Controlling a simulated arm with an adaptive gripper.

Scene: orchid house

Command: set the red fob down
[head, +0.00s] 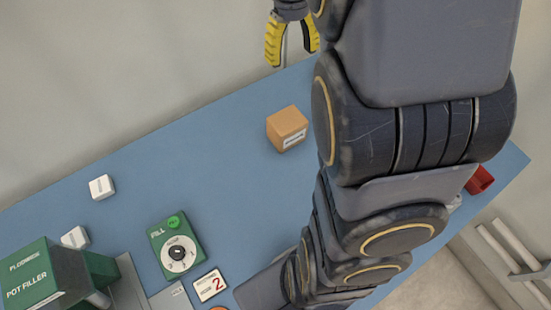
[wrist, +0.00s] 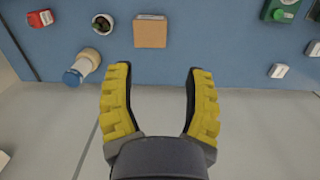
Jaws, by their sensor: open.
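My gripper (head: 293,57) is open, with its yellow fingers spread and nothing between them. It hangs past the far edge of the blue table in the head view, and also shows in the wrist view (wrist: 159,72). I cannot make out a red fob for certain. A small red object (head: 480,180) is at the table's right end in the head view, partly hidden behind my arm. A red block with a pale label (wrist: 40,18) lies at the upper left of the wrist view, apart from the gripper; it may be the same object.
A cardboard box (head: 287,128) stands near the table's far edge. A green dial unit (head: 175,245), white blocks (head: 102,187) and a green pot filler (head: 45,275) occupy the left.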

